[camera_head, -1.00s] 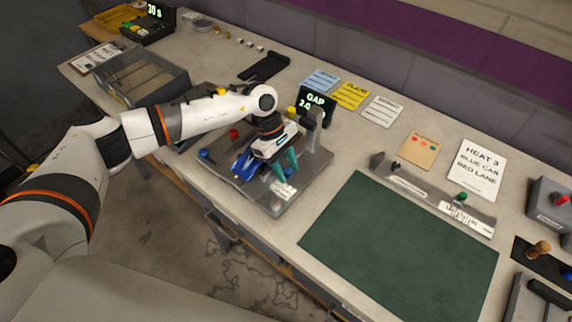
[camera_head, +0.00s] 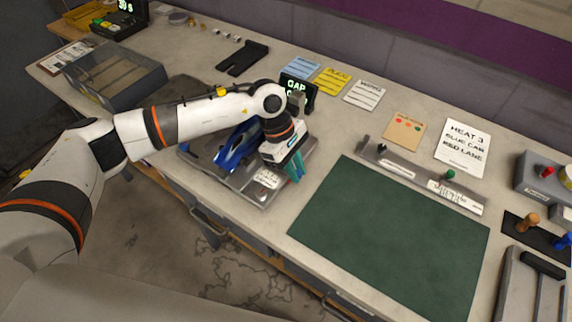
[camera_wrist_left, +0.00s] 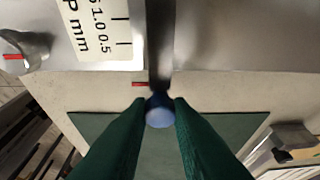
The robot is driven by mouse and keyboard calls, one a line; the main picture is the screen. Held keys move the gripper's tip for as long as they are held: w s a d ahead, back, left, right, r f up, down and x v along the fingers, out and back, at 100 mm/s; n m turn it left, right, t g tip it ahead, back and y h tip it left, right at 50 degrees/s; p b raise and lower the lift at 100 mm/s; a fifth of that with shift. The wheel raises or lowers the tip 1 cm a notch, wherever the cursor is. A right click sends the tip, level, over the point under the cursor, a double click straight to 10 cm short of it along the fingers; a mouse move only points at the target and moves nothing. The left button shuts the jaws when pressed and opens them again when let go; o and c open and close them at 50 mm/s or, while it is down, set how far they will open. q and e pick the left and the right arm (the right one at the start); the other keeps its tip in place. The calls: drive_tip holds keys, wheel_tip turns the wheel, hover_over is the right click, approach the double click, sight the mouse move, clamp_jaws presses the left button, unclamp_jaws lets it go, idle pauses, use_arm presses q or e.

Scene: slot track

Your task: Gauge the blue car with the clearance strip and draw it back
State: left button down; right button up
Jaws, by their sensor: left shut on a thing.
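The blue car (camera_head: 236,148) sits on the grey metal gauge plate (camera_head: 222,180), partly hidden behind my left arm. My left gripper (camera_head: 295,172) is at the plate's right edge, to the right of the car. In the left wrist view, its green fingers (camera_wrist_left: 160,108) are shut on the blue rounded end of the clearance strip (camera_wrist_left: 159,60). The strip's thin grey shaft runs from the fingers across the plate edge. Its far end and any contact with the car are hidden. My right gripper is not in view.
A gap display (camera_head: 297,92) stands behind the plate, its number partly blocked. A white scale label (camera_wrist_left: 88,25) lies on the plate in the left wrist view. A green mat (camera_head: 390,240) lies to the right, clear. A clear-walled tray (camera_head: 115,75) stands at the left.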

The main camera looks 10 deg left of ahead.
use_arm(q)
drive_tip(key=shift+s+d, duration=0.1)
drive_tip(key=shift+d, duration=0.05)
drive_tip(key=c, duration=1.3)
unclamp_jaws()
drive_tip(key=shift+d, duration=0.1)
drive_tip(key=shift+r, duration=0.15)
drive_tip(key=b+v, duration=0.2)
drive_tip(key=v, duration=1)
